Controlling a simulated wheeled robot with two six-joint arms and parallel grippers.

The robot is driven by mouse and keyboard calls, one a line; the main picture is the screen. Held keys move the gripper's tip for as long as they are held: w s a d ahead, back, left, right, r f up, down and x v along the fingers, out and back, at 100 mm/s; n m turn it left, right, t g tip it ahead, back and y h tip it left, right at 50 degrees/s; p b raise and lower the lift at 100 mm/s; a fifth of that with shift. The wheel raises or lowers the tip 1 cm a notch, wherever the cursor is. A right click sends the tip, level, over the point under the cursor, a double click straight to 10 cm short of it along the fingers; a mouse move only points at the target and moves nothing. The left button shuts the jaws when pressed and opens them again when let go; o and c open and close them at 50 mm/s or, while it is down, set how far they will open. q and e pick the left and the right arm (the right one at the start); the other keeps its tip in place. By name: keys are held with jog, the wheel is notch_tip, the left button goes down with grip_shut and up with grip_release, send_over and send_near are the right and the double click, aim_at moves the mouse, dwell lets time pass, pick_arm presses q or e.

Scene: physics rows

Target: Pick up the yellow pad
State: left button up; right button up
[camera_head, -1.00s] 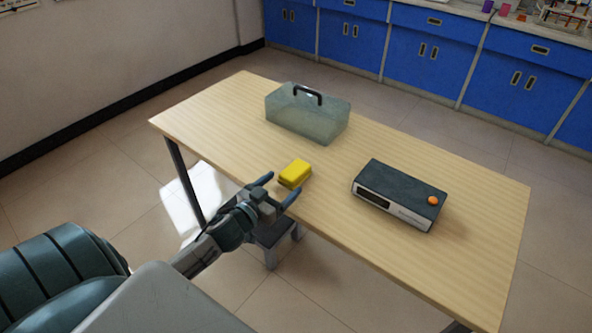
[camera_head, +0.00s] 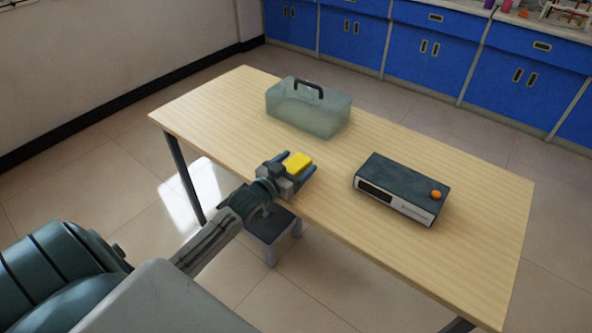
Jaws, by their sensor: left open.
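The yellow pad (camera_head: 298,162) lies on the wooden table (camera_head: 420,165) near its front edge, left of the middle. My left gripper (camera_head: 297,167) comes in from the front left. It is open, with one finger on each side of the pad. The gripper body hides the near end of the pad. I cannot tell whether the fingers touch it. My right gripper is not in view.
A clear container with a black handle (camera_head: 308,108) stands behind the pad. A dark box-shaped device with an orange knob (camera_head: 402,188) stands to the right. The table top between them is clear. A grey stool (camera_head: 272,228) is below the front edge.

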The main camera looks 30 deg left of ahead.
pick_arm(q)
jog(key=shift+w, duration=0.15)
jog(key=c, duration=1.1)
jog(key=shift+r, duration=0.2)
